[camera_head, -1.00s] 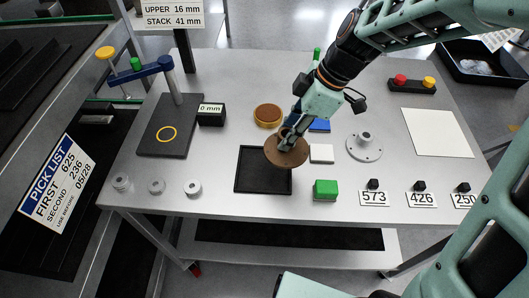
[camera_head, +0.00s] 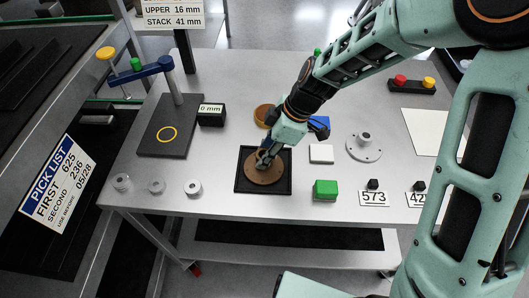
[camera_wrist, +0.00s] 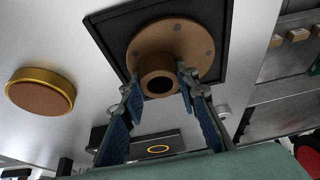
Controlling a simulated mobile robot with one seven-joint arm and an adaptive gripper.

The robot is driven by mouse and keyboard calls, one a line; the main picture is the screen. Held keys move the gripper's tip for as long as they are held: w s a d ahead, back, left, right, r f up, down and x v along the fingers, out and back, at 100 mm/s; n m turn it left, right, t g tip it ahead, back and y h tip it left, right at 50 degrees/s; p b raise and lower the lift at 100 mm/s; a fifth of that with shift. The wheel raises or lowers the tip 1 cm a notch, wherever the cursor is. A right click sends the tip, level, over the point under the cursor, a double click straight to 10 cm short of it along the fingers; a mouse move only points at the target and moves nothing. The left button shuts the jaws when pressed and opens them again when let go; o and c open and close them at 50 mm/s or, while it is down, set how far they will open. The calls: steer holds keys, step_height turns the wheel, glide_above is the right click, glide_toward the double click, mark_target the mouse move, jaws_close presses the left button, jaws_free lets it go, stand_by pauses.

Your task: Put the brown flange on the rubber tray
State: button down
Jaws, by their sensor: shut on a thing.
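The brown flange (camera_head: 266,172) is a round disc with a raised hub and small holes. It lies over the black rubber tray (camera_head: 284,188), inside its rim as seen from the head. My gripper (camera_head: 264,158) is shut on the flange's hub from above. In the wrist view the flange (camera_wrist: 196,38) shows its hub between the two blue fingers (camera_wrist: 160,95), with the tray (camera_wrist: 105,22) behind it. I cannot tell whether the disc fully touches the tray floor.
A brown disc with a yellow rim (camera_wrist: 40,91) is behind the tray. A white block (camera_head: 321,153), a green block (camera_head: 325,190) and a grey flange (camera_head: 364,146) stand to the right. Grey rings (camera_head: 193,188) and a black stand (camera_head: 165,140) are to the left.

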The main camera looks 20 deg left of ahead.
steer(key=shift+f, duration=0.1)
steer(key=c, duration=1.5)
jaws_free()
steer(key=v, duration=1.2)
